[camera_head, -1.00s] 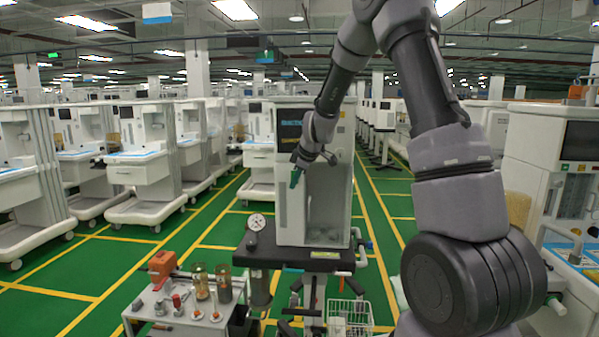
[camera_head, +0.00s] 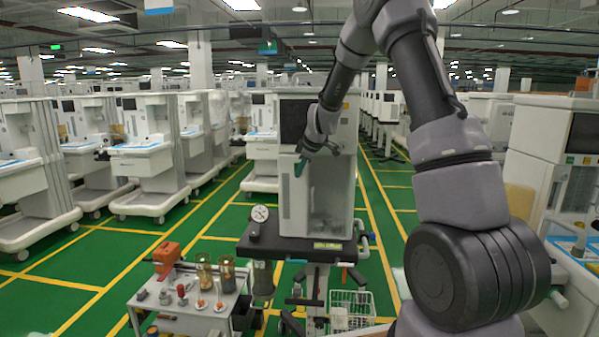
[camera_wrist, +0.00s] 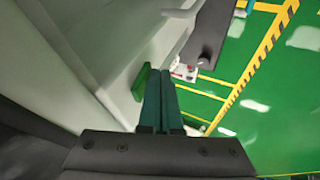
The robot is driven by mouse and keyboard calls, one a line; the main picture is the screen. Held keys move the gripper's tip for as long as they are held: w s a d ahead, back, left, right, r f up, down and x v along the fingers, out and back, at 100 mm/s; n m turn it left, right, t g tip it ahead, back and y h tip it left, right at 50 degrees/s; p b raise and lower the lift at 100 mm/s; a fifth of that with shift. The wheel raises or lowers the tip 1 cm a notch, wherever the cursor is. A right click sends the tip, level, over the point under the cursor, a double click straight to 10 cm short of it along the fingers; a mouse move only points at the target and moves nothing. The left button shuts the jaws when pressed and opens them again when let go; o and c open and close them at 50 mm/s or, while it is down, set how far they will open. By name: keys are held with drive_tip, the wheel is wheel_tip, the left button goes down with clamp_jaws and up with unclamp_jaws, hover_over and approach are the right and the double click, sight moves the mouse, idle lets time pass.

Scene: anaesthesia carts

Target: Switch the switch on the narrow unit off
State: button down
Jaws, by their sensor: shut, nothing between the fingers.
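The narrow unit (camera_head: 295,205) is a tall white cabinet on a dark-topped cart in the middle of the head view. Its screen (camera_head: 294,119) is dark. My gripper (camera_head: 299,168) is at the front of the unit, below the screen. In the wrist view its teal fingers (camera_wrist: 161,76) are together with nothing between them. A green switch (camera_wrist: 140,83) sits on the pale panel just left of the fingertips; they are close, and I cannot tell if they touch. In the head view the switch cannot be told apart from the fingers.
A small trolley (camera_head: 190,319) with an orange device and jars stands at the front left. A round gauge (camera_head: 260,213) and a wire basket (camera_head: 350,309) are on the cart. Another large unit (camera_head: 535,140) stands at the right.

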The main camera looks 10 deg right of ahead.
drive_tip(key=shift+r, duration=0.8)
